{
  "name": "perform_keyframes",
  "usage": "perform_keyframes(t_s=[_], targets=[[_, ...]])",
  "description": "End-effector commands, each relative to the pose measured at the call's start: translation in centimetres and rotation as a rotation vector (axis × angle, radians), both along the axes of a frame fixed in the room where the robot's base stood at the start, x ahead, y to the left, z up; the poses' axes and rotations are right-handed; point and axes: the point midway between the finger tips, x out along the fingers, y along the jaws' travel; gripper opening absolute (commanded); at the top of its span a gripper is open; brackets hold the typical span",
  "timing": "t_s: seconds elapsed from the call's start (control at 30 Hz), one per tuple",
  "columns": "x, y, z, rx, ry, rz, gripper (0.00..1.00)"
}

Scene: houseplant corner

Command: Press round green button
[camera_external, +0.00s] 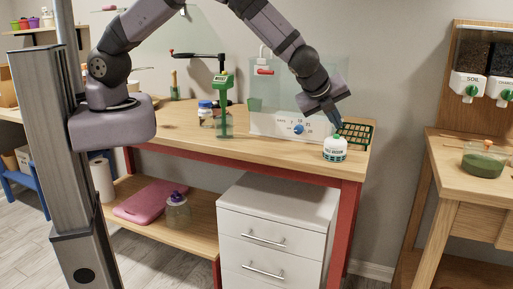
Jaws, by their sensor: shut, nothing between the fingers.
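I cannot make out a round green button for certain. A white panel (279,125) with printed marks and a blue knob (298,129) stands at the back of the wooden bench, below a clear tank. My gripper (336,121) is shut and empty, pointing down at the right end of the panel. Its fingertips are small in the picture and may hide part of the panel there; I cannot tell whether they touch anything.
A green mesh tray (357,133) lies right of my gripper. A green stand (224,107) and a blue-lidded jar (205,110) stand on the bench to the left. The clear tank (270,92) rises behind the panel. The bench's front left is clear.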

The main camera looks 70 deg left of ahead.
Motion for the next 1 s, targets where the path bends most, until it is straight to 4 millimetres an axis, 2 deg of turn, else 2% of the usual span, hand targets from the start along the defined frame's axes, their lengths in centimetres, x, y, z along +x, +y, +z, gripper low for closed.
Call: perform_keyframes(t_s=[0.6,1.0], targets=[[0.0,0.0,5.4,0.000,0.000,0.000,0.00],[0.0,0.0,5.6,0.000,0.000,0.000,0.00]])
